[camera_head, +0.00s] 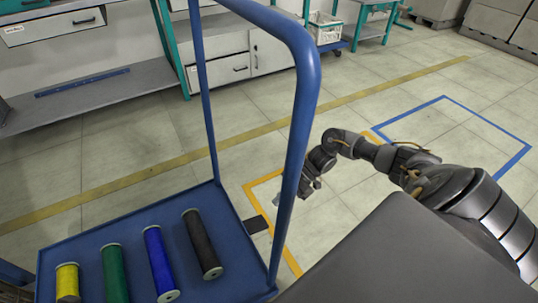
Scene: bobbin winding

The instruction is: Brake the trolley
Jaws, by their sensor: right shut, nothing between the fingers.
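The blue trolley (230,245) stands at the lower left, with its tall tubular handle (300,110) rising in front of me. A dark flat pedal-like plate (257,225) juts out from the trolley's right edge, low near the floor. My right gripper (304,192) is shut and empty. It appears just right of the handle tube, above and to the right of the dark plate, and apart from it in the picture. The height between them is hard to tell. My left gripper is not in view.
Yellow, green, blue and black bobbins (202,244) lie on the trolley deck. Yellow tape (262,196) and a blue tape outline (484,118) mark the floor. A workbench (100,95) stands behind at the left. The tiled floor beyond my right arm is clear.

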